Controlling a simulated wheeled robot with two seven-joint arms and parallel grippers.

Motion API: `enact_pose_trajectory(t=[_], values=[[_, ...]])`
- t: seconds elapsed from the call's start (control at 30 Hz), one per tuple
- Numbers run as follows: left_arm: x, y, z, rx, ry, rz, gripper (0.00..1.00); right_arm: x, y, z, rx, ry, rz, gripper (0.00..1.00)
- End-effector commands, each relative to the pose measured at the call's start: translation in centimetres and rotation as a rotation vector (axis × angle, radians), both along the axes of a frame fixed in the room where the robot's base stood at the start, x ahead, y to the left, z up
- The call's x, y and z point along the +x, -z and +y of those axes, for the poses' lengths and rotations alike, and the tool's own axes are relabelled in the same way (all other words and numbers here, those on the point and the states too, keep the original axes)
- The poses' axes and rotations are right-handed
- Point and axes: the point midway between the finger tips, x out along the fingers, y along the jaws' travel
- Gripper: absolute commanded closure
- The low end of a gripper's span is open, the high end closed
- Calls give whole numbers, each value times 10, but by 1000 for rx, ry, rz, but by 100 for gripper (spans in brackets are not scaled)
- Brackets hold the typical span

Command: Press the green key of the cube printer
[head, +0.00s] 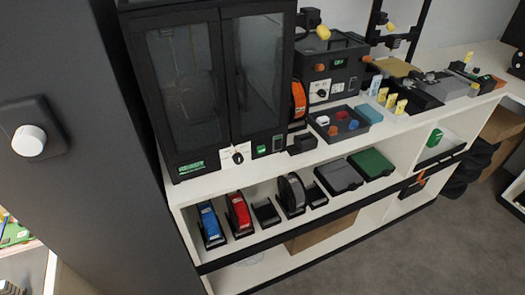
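A large dark boxy printer (203,163) with two glass doors stands at the left end of the white workbench; I take it to be the cube printer. Its doors look shut. Low on its front are a green lit "READY" display (191,167), a white plate with a dark knob (238,157), a small green key (262,149) and a narrow dark slot panel (277,143). Nothing covers the green key. Neither of my grippers shows in the head view.
Right of the printer are an orange spool (298,99), a grey machine (318,68) and a grey tray (345,124) of small coloured parts. The shelf below holds blue (210,222) and red (239,212) spools. A dark panel with a white knob (29,141) stands at left.

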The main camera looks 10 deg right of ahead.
Motion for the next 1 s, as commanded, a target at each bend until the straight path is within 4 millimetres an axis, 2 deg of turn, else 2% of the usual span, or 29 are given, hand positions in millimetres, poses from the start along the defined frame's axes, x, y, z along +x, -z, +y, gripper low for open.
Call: enact_pose_trajectory(t=[0.03, 0.2, 1.0], values=[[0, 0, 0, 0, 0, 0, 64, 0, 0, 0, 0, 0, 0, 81], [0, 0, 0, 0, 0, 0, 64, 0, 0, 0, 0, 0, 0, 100], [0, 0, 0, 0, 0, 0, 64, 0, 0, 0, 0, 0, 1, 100]])
